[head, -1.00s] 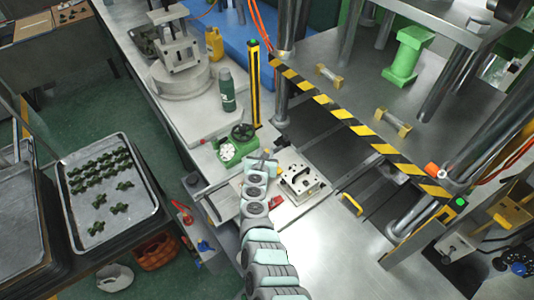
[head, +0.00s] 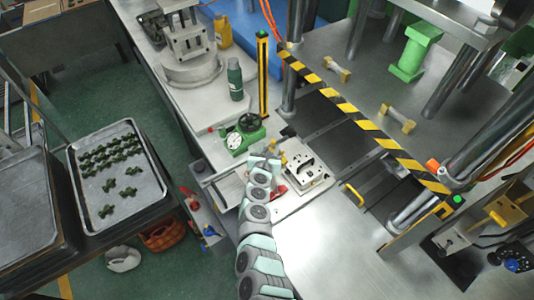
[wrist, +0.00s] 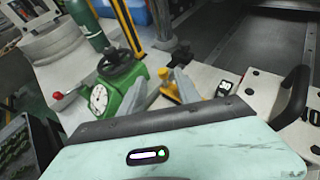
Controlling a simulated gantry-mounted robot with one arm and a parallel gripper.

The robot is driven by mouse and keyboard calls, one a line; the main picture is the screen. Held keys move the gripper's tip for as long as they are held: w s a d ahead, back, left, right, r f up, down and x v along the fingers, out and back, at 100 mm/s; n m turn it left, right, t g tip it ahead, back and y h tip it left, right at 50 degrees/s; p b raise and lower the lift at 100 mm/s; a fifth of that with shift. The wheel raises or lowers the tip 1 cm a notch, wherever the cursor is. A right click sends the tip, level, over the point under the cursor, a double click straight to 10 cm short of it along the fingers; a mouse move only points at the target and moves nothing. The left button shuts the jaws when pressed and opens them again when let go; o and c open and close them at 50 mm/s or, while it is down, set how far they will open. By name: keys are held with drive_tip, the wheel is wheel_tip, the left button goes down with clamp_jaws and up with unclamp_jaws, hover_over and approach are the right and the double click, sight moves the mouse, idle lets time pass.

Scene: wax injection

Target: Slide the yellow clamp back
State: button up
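The yellow clamp (wrist: 168,86) is a small upright yellow piece on the pale bench plate, beside the green pressure-gauge unit (wrist: 122,80). In the head view, a small yellow spot of it (head: 284,159) shows just right of my gripper (head: 265,161). In the wrist view my gripper (wrist: 160,92) is open, with its two grey fingers apart. The yellow clamp appears between the fingertips. I cannot tell whether either finger touches it.
A metal mould block (head: 305,173) with a black handle stands close on the right. A red handle (head: 279,191) lies by my wrist. A dark green bottle (head: 235,80) and a yellow-black post (head: 262,75) stand behind. A striped bar (head: 360,125) fronts the press.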

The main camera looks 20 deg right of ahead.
drive_tip(key=p+v, duration=0.3)
drive_tip(key=v, duration=0.3)
drive_tip(key=shift+r, duration=0.1)
idle(0.7)
